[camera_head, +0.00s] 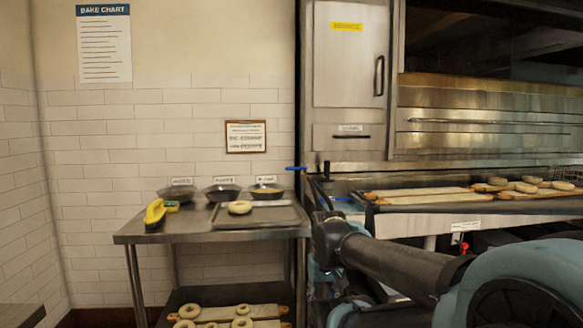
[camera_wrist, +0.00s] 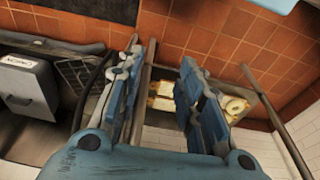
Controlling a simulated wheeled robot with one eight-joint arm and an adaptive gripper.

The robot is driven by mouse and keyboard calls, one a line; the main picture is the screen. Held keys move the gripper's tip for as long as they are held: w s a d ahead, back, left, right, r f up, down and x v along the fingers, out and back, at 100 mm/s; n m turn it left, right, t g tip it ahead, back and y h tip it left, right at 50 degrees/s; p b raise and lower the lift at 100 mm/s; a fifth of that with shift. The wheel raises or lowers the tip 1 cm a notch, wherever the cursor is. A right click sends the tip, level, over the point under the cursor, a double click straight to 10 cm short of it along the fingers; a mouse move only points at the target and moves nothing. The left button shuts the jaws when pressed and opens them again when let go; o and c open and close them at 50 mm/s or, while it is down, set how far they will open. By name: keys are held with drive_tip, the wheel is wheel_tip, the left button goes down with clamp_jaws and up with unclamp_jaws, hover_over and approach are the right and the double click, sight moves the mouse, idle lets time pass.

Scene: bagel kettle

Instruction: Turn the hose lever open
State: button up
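A thin blue lever (camera_head: 296,168) sticks out to the left at the front left corner of the oven, beside a short dark post (camera_head: 326,170). A second small blue piece (camera_head: 342,199) shows lower, by the oven's counter. I cannot tell for sure which one is the hose lever. My gripper (camera_wrist: 162,55) is open and empty in the wrist view, its two fingers apart. In the head view my arm reaches in from the lower right to just below these blue pieces; the fingers are hard to make out there. No lever is clear in the wrist view.
A steel table (camera_head: 135,232) with bowls, a tray and a yellow-handled tool stands left of the oven. Its lower shelf holds bagels (camera_wrist: 235,105). Bagel boards (camera_head: 430,199) lie on the oven counter at right. A dark hose-like curve (camera_wrist: 92,85) shows left of my fingers.

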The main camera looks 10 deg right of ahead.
drive_tip(key=w+r+n, duration=1.3)
drive_tip(key=w+r, duration=2.5)
drive_tip(key=r, duration=0.3)
drive_tip(key=w+r+n, duration=0.2)
drive_tip(key=w+r, duration=0.1)
drive_tip(key=w, duration=0.4)
drive_tip(key=w+r+n, duration=0.2)
drive_tip(key=w+n, duration=0.1)
drive_tip(key=w, duration=0.4)
drive_tip(key=w+f, duration=0.1)
drive_tip(key=f, duration=0.4)
drive_tip(key=w+f, duration=0.1)
drive_tip(key=f, duration=0.4)
drive_tip(key=w+f, duration=0.1)
drive_tip(key=f, duration=0.5)
drive_tip(key=shift+w, duration=0.2)
drive_tip(key=shift+c, duration=0.3)
clamp_jaws()
